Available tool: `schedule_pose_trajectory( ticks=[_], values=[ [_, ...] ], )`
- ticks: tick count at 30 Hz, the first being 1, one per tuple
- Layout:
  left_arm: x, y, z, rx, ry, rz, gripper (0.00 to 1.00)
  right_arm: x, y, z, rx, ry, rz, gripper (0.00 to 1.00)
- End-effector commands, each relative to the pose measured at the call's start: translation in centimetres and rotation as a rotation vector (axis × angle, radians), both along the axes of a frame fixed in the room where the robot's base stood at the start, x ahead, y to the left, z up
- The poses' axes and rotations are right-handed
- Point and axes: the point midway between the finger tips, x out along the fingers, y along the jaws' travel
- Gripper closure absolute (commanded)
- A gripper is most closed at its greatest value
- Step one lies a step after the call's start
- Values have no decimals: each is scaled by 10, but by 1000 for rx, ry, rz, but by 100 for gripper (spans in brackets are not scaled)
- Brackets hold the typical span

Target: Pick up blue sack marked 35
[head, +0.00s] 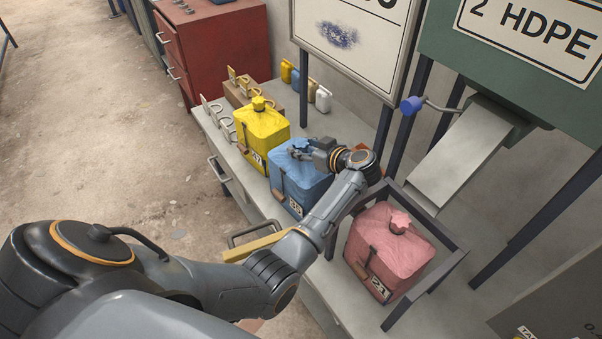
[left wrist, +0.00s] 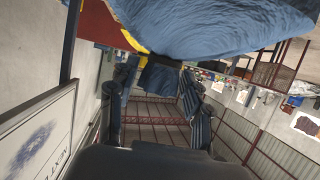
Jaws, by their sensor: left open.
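The blue sack (head: 302,182) marked 35 stands upright on the grey bench, between the yellow sack and the pink sack. My left gripper (head: 303,150) is at its gathered top, reaching in from the right side, with its jaws open. In the left wrist view the blue sack (left wrist: 220,28) fills the top of the picture, upside down. Its darker neck hangs toward the space between the spread fingers of my left gripper (left wrist: 158,95). I cannot tell whether either finger touches the cloth. My right gripper is not in view.
A yellow sack (head: 262,128) stands close behind the blue one. A pink sack (head: 388,252) marked 21 sits in a dark frame (head: 448,262) in front. A metal chute (head: 468,155) and sign board (head: 355,35) are to the right. Small bottles (head: 322,97) stand at the back of the bench.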

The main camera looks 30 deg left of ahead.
Motion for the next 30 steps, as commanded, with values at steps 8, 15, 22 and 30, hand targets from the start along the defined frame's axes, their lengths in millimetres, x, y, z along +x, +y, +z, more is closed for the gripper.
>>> schedule_pose_trajectory(
  ticks=[8,15,22,30],
  values=[
    [10,37,-13,3,0,1,51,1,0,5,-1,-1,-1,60],
    [13,46,-19,0,-2,-1,51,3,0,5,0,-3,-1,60],
    [13,46,-19,0,-2,-1,73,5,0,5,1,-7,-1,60],
    [13,46,-19,0,-2,-1,100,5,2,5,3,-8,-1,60]
  ],
)
